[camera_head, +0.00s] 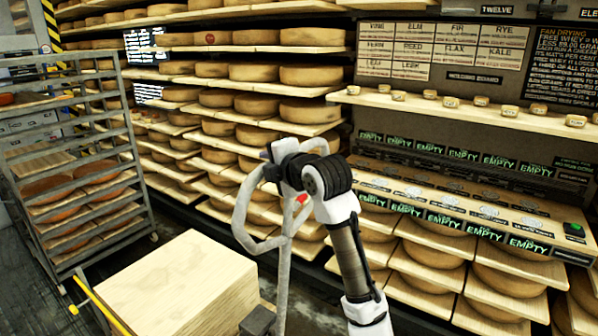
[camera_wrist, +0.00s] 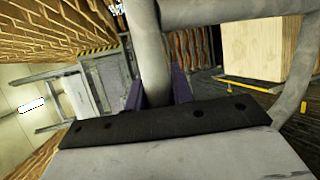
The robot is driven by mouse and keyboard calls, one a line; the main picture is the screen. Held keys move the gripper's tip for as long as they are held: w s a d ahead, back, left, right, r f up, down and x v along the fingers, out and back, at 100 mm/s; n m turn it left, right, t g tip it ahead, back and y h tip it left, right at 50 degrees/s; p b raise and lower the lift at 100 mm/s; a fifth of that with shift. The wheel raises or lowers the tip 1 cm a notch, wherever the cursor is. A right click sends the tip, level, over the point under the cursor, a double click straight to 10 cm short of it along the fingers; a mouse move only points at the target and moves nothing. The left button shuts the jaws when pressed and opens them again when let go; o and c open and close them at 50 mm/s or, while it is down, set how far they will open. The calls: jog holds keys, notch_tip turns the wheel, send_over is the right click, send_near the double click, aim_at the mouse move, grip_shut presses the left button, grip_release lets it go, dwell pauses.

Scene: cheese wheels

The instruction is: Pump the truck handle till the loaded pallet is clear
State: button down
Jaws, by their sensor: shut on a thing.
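The truck handle (camera_head: 240,213) is a pale grey loop on a shaft, with a small red part near its middle. It stands raised and slightly tilted in the head view. My gripper (camera_head: 276,163) is shut on the upper part of the loop. In the wrist view, the handle's grey tube (camera_wrist: 153,50) runs between the purple fingers of my gripper (camera_wrist: 163,93). The load (camera_head: 175,285), a pale wooden block-like stack, stands left of the handle; it also shows in the wrist view (camera_wrist: 262,45). The pallet's underside is hidden, so its clearance cannot be told.
A grey wheeled rack (camera_head: 85,165) with cheeses stands at the left. Shelves of cheese wheels (camera_head: 255,72) fill the back. A counter (camera_head: 470,205) with "EMPTY" labels is close on the right. A yellow bar (camera_head: 98,304) lies along the load's left side.

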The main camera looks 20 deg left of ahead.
jog(key=shift+w+a+f, duration=0.1)
jog(key=shift+w+a, duration=0.1)
jog(key=shift+a, duration=0.5)
jog(key=shift+w+a+f, duration=0.1)
jog(key=shift+w+a, duration=0.05)
jog(key=shift+a, duration=0.55)
jog(key=c, duration=1.2)
grip_release()
jog(key=shift+r, duration=0.1)
jog(key=b+v, duration=0.4)
jog(key=v, duration=0.9)
jog(key=shift+s+d, duration=0.25)
jog(key=shift+r, duration=0.1)
